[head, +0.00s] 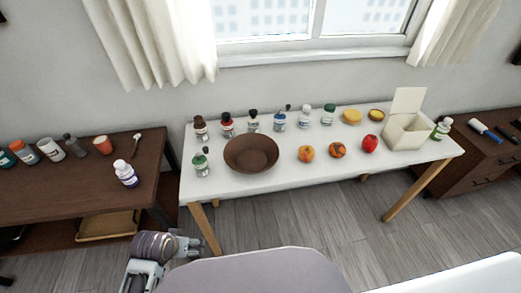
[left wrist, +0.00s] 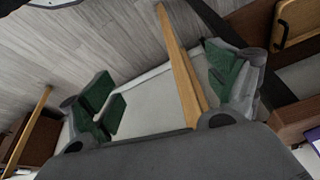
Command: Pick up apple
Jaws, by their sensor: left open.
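A red apple (head: 370,144) sits on the white table (head: 290,180), right of the middle, in the head view. My left gripper (head: 190,245) is low at the front left, below and in front of the table's left end, far from the apple. In the left wrist view my left gripper (left wrist: 165,92) has its green-padded fingers wide apart with nothing between them. A table leg and the table's underside show beyond the fingers there. The apple is not in the left wrist view. My right gripper is not in view.
An orange fruit (head: 337,150) and a yellow-orange fruit (head: 306,153) lie left of the apple. A brown bowl (head: 251,153) is further left. Several bottles line the back. An open cream box (head: 406,132) stands right of the apple. A dark table (head: 90,190) is at left.

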